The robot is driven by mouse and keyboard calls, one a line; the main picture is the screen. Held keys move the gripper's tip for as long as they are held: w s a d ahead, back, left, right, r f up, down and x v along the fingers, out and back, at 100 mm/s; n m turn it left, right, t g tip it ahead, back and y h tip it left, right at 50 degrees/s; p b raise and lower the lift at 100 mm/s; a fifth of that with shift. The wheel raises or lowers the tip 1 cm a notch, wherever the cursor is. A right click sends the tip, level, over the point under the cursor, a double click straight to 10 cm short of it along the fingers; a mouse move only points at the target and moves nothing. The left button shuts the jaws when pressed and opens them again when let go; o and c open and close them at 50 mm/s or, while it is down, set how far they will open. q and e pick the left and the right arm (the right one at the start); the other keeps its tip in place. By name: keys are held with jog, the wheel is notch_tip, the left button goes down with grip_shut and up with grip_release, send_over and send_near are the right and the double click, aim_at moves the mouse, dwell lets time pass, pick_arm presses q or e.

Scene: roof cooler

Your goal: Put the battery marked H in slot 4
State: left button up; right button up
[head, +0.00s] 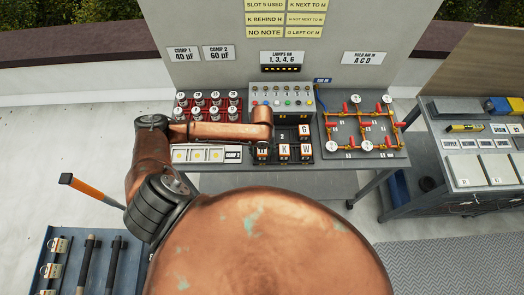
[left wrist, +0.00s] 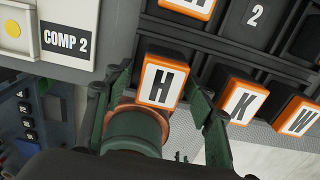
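The battery marked H (left wrist: 162,84) has an orange-framed white label and a dark body. It sits at the left end of the front row of the battery tray, beside K and W. In the head view, battery H (head: 262,153) shows just below the end of my left arm, which hides part of it. My left gripper (left wrist: 159,73) has one finger on each side of battery H; whether the fingers press on it is unclear. Compartment 2 (left wrist: 255,15) shows its number and looks empty. I cannot make out slot 4. My right gripper is not in view.
Batteries K (head: 283,151), W (head: 305,150) and G (head: 304,131) stand close by. The COMP 2 panel (left wrist: 66,42) is left of the gripper. A board with red and copper parts (head: 360,126) lies to the right, and a lamp panel (head: 282,97) behind.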

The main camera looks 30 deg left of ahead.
pick_arm(q)
notch_tip(320, 180, up, 12)
jog(key=shift+r+b, duration=0.2)
jog(key=shift+b, duration=0.1)
dwell(0.4)
